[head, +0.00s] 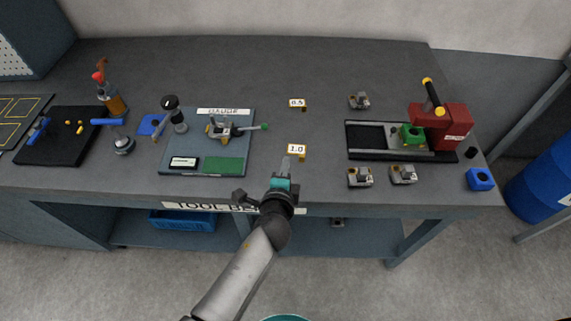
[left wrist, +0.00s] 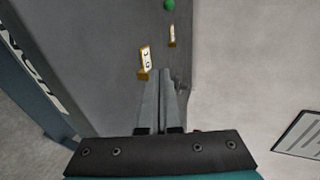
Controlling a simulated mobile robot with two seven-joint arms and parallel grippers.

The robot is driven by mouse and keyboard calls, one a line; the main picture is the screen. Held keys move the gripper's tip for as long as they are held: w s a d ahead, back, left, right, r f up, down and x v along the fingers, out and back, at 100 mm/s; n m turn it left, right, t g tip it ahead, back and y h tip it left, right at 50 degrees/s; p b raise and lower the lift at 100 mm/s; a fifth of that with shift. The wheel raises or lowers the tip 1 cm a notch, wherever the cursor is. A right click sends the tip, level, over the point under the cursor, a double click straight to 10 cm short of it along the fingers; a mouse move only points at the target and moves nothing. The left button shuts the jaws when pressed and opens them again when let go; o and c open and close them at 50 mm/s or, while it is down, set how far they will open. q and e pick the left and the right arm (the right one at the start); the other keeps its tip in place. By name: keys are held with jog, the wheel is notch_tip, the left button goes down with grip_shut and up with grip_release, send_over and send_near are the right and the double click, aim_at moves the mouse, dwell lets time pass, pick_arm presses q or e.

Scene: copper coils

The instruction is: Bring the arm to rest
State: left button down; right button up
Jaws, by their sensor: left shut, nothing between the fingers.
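My left gripper (head: 287,163) is shut and empty in the head view. Its arm comes up from the bottom of the picture, and its fingertips are over the front part of the grey workbench (head: 330,60), just below the yellow-based "1.0" sign (head: 297,150). In the left wrist view the two fingers (left wrist: 165,75) lie together with nothing between them. The "1.0" sign (left wrist: 144,60) shows just left of the fingertips there. I cannot tell whether the fingers touch it. My right gripper is in neither view.
A gauge mat (head: 233,125) with a clamp lies left of the gripper. A red machine (head: 440,125) on a black base stands right, with several small grey blocks (head: 360,177) around it. A smaller sign (head: 297,103) stands behind. A blue barrel (head: 545,180) is beyond the right edge.

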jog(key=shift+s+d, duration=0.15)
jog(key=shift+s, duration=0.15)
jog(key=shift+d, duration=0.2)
